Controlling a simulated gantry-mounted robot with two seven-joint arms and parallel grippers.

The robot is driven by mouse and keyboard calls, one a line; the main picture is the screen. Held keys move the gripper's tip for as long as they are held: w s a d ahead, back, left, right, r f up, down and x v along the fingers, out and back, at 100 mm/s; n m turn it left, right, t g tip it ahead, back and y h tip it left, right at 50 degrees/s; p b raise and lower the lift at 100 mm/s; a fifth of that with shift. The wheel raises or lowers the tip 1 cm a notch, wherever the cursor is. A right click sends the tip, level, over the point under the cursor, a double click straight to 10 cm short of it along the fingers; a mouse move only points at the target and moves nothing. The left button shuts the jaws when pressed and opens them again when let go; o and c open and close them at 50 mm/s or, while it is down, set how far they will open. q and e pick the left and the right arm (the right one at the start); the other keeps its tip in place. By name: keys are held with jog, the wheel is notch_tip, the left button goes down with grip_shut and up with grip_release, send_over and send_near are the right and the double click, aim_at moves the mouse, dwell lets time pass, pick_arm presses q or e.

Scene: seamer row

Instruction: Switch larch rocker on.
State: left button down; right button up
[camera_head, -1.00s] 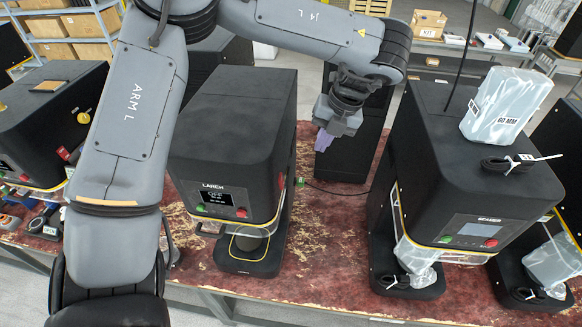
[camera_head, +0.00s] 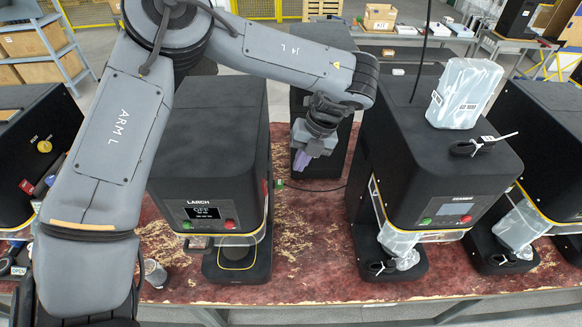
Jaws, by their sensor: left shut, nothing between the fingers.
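The larch machine (camera_head: 205,150) is a black box labelled LARCH, left of centre on the bench. Its front screen (camera_head: 204,213) reads OFF, with a green button (camera_head: 187,225) on its left and a red button (camera_head: 229,224) on its right. A red part (camera_head: 265,187) shows on its right side; I cannot tell if this is the rocker. A small green piece (camera_head: 280,184) sits behind it by a thin cable. My left gripper (camera_head: 301,166) is shut and empty, pointing down in the gap right of the larch machine, apart from it. My right gripper is not in view.
A second machine (camera_head: 430,140) with a plastic-wrapped package (camera_head: 465,93) on top stands to the right. A dark column (camera_head: 318,176) stands behind my gripper. The worn red bench (camera_head: 310,235) is bare between the two machines. More machines stand at both ends.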

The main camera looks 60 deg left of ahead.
aim_at(265, 187)
pick_arm(q)
jog(key=s+a+f+p, duration=0.3)
jog(key=s+f, duration=0.3)
jog(key=f, duration=0.3)
jog(key=shift+a+p, duration=0.35)
jog(key=shift+p, duration=0.15)
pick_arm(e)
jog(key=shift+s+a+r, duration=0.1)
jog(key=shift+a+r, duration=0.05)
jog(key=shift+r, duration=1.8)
